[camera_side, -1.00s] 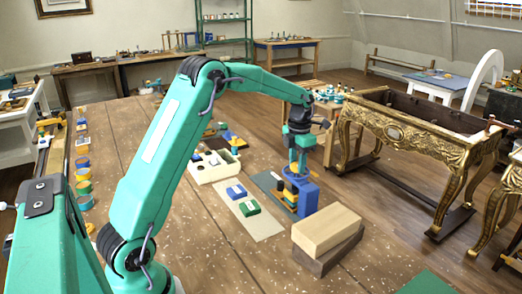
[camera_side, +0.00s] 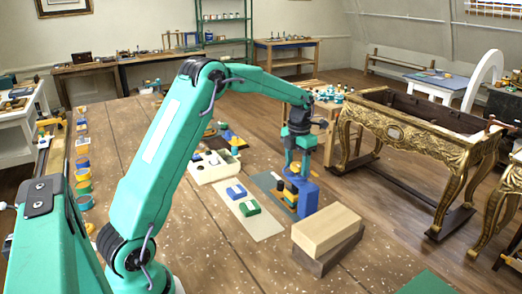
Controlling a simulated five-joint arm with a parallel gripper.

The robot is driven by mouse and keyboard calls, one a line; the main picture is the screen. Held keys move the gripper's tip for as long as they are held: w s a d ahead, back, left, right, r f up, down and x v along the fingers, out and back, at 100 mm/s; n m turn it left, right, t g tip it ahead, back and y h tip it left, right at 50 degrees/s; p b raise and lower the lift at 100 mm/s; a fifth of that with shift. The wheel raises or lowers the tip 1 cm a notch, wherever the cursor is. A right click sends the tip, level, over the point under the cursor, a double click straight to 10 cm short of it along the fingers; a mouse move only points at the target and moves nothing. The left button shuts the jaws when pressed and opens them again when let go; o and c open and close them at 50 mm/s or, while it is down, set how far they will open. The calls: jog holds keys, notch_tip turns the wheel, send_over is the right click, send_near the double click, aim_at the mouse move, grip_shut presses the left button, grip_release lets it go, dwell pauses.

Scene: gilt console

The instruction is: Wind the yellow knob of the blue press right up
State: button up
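The blue press (camera_side: 308,198) stands on the workbench, right of centre, just behind the stacked wooden blocks. My gripper (camera_side: 297,172) points down directly over the press, with its fingers at the top of it. A small patch of yellow, likely the yellow knob (camera_side: 295,168), shows between the fingers; most of the knob is hidden by them. I cannot tell whether the fingers press on the knob or stand apart from it. Small dark and yellow pieces sit at the left foot of the press, on a grey-blue mat (camera_side: 266,182).
A pale block on a darker one (camera_side: 326,230) stands close in front of the press. A cream board (camera_side: 262,226) with a green block (camera_side: 249,208) and a blue-and-white piece lies to the left. A cream tray (camera_side: 212,170) is further back. The bench's front left is mostly clear.

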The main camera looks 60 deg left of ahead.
aim_at(297, 164)
jog(key=shift+r, duration=0.2)
jog(key=shift+r, duration=3.8)
jog(key=shift+m, duration=0.3)
